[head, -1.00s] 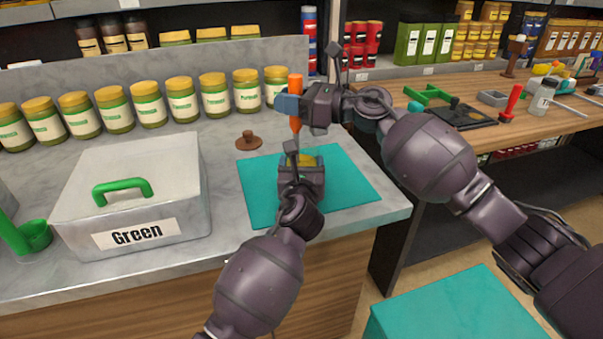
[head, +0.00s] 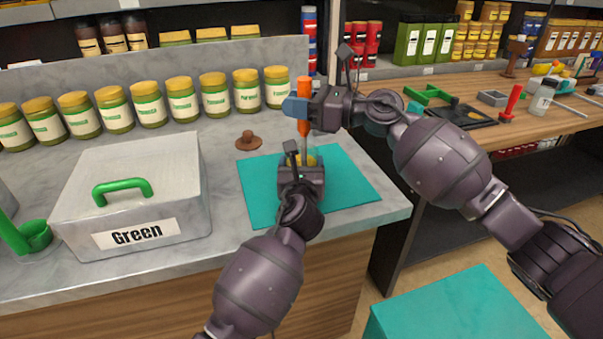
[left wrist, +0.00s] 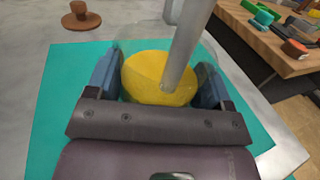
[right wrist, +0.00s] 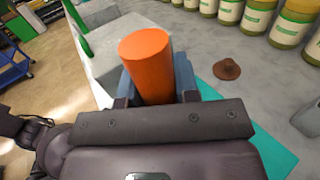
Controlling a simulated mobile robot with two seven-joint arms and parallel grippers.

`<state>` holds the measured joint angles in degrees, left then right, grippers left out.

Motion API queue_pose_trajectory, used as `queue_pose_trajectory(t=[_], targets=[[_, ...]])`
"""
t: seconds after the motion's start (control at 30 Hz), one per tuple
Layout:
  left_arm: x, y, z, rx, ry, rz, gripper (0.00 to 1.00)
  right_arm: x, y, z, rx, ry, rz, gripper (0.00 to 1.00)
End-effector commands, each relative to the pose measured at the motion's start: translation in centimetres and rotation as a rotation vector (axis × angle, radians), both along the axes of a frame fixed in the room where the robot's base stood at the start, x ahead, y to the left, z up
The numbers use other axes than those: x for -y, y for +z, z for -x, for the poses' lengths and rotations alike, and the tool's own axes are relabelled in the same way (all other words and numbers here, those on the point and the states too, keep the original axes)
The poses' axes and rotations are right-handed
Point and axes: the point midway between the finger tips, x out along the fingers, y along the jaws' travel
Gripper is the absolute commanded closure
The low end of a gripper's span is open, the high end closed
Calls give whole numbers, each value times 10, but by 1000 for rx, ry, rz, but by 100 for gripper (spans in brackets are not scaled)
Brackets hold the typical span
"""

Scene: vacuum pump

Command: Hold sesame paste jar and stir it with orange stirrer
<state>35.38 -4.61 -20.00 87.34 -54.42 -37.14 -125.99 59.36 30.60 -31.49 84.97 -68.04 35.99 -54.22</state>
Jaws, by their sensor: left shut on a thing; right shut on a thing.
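The sesame paste jar (left wrist: 150,82) is a clear open jar with yellow paste in it. It stands on the teal mat (head: 345,190), mostly hidden by my left gripper in the head view. My left gripper (left wrist: 158,85) is shut around the jar from both sides. The orange stirrer (head: 304,120) is upright, and my right gripper (head: 303,108) is shut on its orange handle. The handle top also shows in the right wrist view (right wrist: 146,60). The stirrer's grey shaft (left wrist: 188,45) reaches down into the jar and meets the paste; its lower tip is hidden.
A brown knobbed lid (head: 249,140) lies on the counter behind the mat. A grey box (head: 130,195) labelled Green stands to the left. Several yellow-lidded jars (head: 182,98) line the back. Mat space right of the jar is clear.

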Motion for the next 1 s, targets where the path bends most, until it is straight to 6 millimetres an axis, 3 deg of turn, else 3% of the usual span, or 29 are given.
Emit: queue_pose_trajectory(t=[1.0], targets=[[0, 0, 0, 0, 0, 0, 61, 8, 1, -18, 1, 1, -1, 97]])
